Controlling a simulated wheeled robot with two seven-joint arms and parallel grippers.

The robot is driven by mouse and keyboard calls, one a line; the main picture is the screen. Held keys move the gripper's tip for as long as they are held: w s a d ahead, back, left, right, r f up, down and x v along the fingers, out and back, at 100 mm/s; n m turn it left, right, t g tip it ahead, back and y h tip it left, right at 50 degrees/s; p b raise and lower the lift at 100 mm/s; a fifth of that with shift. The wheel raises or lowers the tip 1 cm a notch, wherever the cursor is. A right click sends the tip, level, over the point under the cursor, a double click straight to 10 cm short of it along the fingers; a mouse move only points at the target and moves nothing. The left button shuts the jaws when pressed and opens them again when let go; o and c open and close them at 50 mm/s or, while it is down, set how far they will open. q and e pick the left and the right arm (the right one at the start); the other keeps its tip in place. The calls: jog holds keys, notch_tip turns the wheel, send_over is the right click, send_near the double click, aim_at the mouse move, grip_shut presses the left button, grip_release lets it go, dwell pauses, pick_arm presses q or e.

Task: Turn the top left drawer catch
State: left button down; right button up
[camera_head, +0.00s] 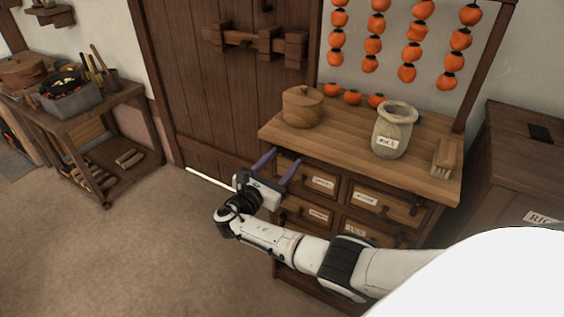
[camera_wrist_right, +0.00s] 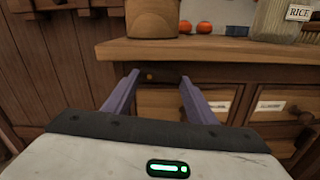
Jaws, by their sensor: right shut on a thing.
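The top left drawer (camera_head: 305,178) has a pale paper label and sits just under the worktop of a wooden chest (camera_head: 345,140). In the right wrist view the drawer front (camera_wrist_right: 160,103) lies beyond my fingers. The catch (camera_wrist_right: 163,75) shows there as a dark wooden piece with a small brass pin, lying level just under the worktop edge. My right gripper (camera_head: 277,163) reaches the upper left front of the chest. Its two purple fingers (camera_wrist_right: 160,80) stand one on each side of the catch, shut on it. In the head view the catch is hard to make out. My left gripper is out of view.
Orange persimmons hang above. A barred door (camera_head: 235,90) is behind, and a workbench (camera_head: 85,112) stands left. The floor (camera_head: 110,245) at left is clear.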

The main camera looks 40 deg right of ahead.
jog(key=m, duration=0.1)
jog(key=m+b, duration=0.1)
jog(key=shift+w+a+f+m, duration=0.1)
jog(key=shift+f+m, duration=0.1)
jog(key=shift+m, duration=0.1)
jog(key=o, duration=1.1)
jog(key=shift+c, duration=0.2)
jog(key=v, duration=1)
jog(key=shift+a+b, duration=0.15)
jog(key=shift+b, duration=0.15)
